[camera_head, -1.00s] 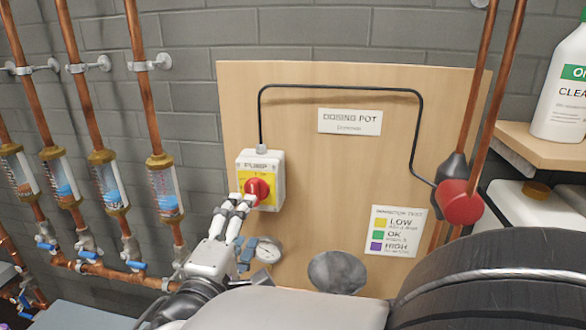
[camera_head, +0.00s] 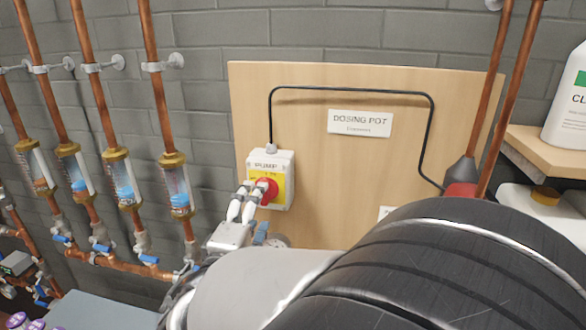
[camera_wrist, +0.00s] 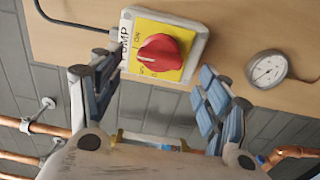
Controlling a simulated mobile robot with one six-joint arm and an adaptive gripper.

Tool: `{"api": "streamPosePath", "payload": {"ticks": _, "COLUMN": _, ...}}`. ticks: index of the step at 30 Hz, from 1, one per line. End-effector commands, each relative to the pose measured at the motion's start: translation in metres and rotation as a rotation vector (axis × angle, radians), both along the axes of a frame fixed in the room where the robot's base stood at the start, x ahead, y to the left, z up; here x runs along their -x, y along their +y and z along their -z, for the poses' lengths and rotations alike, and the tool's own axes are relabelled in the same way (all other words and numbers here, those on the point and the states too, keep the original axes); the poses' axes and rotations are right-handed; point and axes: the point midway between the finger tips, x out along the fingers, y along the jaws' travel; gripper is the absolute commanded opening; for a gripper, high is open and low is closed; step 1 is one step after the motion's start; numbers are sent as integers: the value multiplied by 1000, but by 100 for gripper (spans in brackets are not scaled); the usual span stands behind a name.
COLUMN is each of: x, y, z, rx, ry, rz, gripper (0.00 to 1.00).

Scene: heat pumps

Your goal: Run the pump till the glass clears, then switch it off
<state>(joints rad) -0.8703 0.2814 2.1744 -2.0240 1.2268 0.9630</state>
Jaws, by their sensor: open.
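The pump switch (camera_head: 283,193) is a grey box with a yellow plate on the wooden board. Its red knob (camera_wrist: 160,53) has a small white mark at its lower left in the wrist view; I cannot tell which setting it points to. My gripper (camera_wrist: 160,75) is open, its blue-padded fingers apart on either side of the switch, with no visible grip on the knob. In the head view my gripper (camera_head: 245,198) partly covers the switch's left side. Several sight glasses on copper pipes stand at left; the nearest glass (camera_head: 178,188) has blue low down and a paler upper part.
A round gauge (camera_wrist: 267,69) is on the board near the right finger. A black cable (camera_head: 350,90) runs over the board past the dosing pot label (camera_head: 360,123). A white bottle (camera_head: 567,115) stands on a shelf at right. My arm hides the board's lower right.

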Motion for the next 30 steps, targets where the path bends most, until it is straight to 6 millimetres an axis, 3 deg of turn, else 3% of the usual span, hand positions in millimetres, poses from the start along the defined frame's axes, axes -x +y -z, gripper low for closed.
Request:
{"api": "streamPosePath", "payload": {"ticks": 18, "x": -42, "y": -6, "z": 1, "rx": 0, "ry": -1, "rz": 1, "gripper": 70}}
{"api": "streamPosePath", "payload": {"ticks": 27, "x": -44, "y": -6, "z": 0, "rx": 0, "ry": 0, "rz": 0, "gripper": 70}}
{"api": "streamPosePath", "payload": {"ticks": 30, "x": -44, "y": -6, "z": 0, "rx": 0, "ry": 0, "rz": 0, "gripper": 63}}
